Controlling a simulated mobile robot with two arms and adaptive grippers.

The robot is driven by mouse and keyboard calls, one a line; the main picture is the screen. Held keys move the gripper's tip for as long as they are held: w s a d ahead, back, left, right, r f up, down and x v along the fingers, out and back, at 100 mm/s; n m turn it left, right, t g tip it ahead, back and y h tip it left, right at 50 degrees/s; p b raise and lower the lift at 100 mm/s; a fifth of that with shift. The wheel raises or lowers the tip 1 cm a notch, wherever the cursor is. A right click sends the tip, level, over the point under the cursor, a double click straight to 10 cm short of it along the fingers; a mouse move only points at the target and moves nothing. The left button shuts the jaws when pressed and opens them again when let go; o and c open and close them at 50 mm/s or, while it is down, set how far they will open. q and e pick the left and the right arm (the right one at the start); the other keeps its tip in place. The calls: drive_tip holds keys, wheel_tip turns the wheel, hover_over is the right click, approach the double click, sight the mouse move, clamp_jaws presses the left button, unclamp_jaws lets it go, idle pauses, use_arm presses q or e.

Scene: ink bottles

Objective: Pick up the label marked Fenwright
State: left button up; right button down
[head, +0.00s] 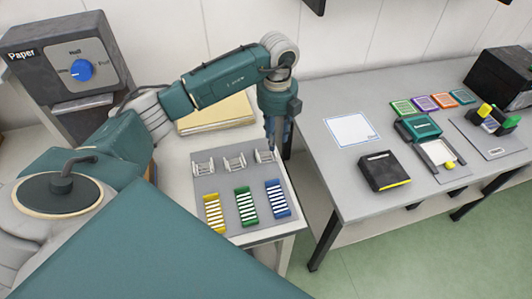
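No writing that reads Fenwright is legible, so I cannot tell which label is the one named. Small coloured cards lie in a row at the back of the right table: green (405,107), purple (424,103), orange (443,101) and teal (462,97). Their print is too small to read. My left gripper (272,138) points down at the right edge of the left table, close to the rightmost white rack (264,156). Its fingers are partly hidden, and I cannot tell whether they are open. My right gripper is not in view.
A grey mat (228,181) holds white racks and yellow, green (246,204) and blue striped blocks. A Paper machine (75,65) stands at the left. The right table has a white sheet (352,130), a black box (384,171) and ink bottles (486,110). A gap separates the tables.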

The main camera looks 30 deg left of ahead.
sight(273, 155)
use_arm(q)
drive_tip(key=f, duration=0.1)
drive_tip(key=f+p, duration=0.2)
drive_tip(key=f, duration=0.1)
drive_tip(key=shift+s+f, duration=0.1)
drive_tip(key=shift+s, duration=0.25)
drive_tip(key=shift+w+a+f, duration=0.1)
drive_tip(key=shift+f, duration=0.45)
clamp_jaws()
